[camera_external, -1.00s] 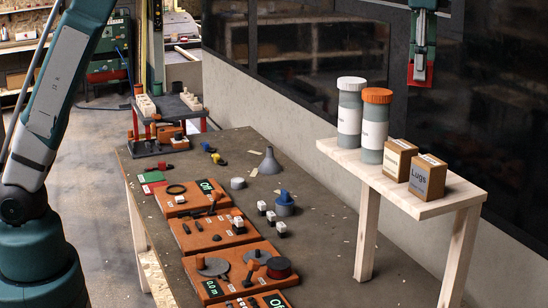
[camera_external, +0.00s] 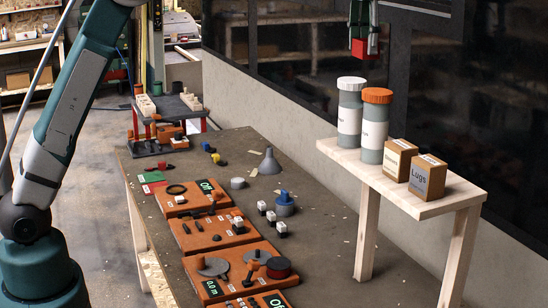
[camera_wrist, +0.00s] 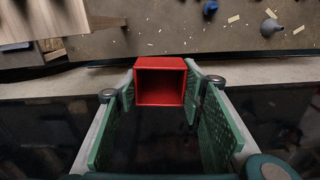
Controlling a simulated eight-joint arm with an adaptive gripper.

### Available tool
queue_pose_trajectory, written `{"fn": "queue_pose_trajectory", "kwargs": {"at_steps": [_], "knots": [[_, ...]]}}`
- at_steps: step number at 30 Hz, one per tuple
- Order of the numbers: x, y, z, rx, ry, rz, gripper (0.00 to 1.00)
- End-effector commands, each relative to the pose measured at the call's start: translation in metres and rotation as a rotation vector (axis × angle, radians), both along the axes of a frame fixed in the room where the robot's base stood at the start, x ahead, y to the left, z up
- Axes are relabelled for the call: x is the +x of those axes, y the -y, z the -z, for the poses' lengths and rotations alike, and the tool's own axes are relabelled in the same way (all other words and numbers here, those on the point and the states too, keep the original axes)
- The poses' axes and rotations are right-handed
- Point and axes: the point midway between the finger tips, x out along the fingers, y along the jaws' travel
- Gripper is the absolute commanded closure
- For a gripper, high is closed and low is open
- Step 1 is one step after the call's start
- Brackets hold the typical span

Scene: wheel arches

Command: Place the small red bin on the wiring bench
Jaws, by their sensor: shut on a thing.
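The small red bin (camera_external: 364,48) is held in my gripper (camera_external: 365,40) near the top of the external view, high above and behind the wooden shelf. In the wrist view the red bin (camera_wrist: 160,82) sits between the two green finger pads, with its open side facing the camera; it looks empty. My gripper is shut on it. The bench (camera_external: 238,146) stands below and to the left, with orange panels on its top. I cannot tell from the frames whether this is the wiring bench.
A wooden shelf (camera_external: 440,204) at the right holds two bottles (camera_external: 376,125) and two small cardboard boxes (camera_external: 428,176). Orange panels (camera_external: 240,272), a grey funnel (camera_external: 269,162) and small parts crowd the bench. A low wall (camera_external: 285,120) runs behind it.

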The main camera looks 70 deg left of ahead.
Motion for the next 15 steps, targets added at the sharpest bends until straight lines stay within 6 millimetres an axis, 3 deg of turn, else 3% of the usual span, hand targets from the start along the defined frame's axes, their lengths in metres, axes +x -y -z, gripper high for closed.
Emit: {"fn": "queue_pose_trajectory", "kwargs": {"at_steps": [8, 15], "knots": [[-0.002, -0.042, 0.002, 0.000, 0.000, -0.090, 0.69], [-0.002, -0.040, 0.028, 0.000, 0.000, -0.087, 0.69]]}}
